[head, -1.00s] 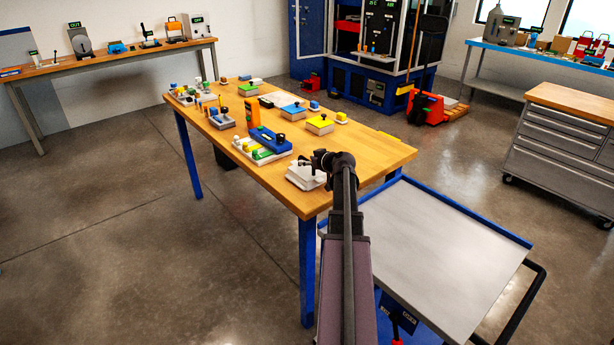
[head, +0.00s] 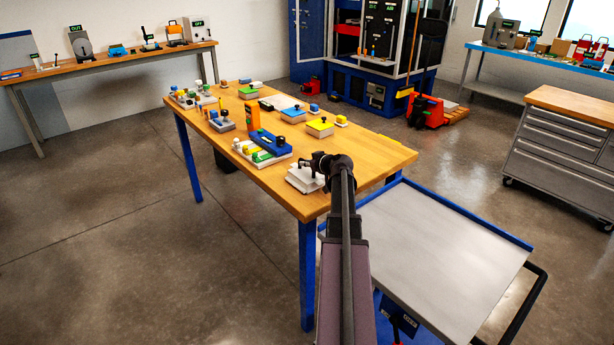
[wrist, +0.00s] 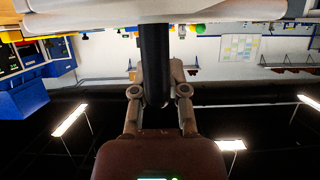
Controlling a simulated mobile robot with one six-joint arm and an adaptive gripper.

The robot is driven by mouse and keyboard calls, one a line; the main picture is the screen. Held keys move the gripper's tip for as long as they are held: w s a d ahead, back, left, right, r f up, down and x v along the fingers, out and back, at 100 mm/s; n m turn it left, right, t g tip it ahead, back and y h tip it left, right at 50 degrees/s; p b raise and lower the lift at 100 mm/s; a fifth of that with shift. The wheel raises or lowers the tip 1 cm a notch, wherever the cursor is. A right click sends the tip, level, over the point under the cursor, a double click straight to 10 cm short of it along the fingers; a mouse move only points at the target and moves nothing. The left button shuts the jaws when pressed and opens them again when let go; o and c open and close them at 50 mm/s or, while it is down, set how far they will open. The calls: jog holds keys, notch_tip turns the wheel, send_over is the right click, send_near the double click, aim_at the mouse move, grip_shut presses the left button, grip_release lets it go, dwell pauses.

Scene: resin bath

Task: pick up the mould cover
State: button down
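The mould cover (head: 302,182) is a pale, flat block at the near right end of the wooden table (head: 370,160). In the wrist view its pale underside or edge (wrist: 90,18) fills the top, and a dark round post (wrist: 154,45) runs from it to my gripper. My gripper (head: 308,164) is just above the cover in the head view. In the wrist view the fingers of my gripper (wrist: 157,75) lie close against both sides of the post. The fingertip contact is partly hidden by the post. I cannot tell whether the cover is clear of what lies below it.
A blue block (head: 270,142) on a pale tray with coloured pieces stands left of the cover, near an orange upright box (head: 252,115). A yellow-topped block (head: 320,126) is behind. A grey cart top (head: 430,250) is clear at the right.

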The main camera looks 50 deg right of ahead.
jog(key=shift+r, duration=0.15)
dwell(0.3)
jog(key=shift+r+p, duration=1.7)
jog(key=shift+p, duration=0.15)
jog(key=s+r+p, duration=0.1)
jog(key=s, duration=1.5)
jog(key=shift+a+r, duration=0.15)
jog(key=shift+a, duration=0.3)
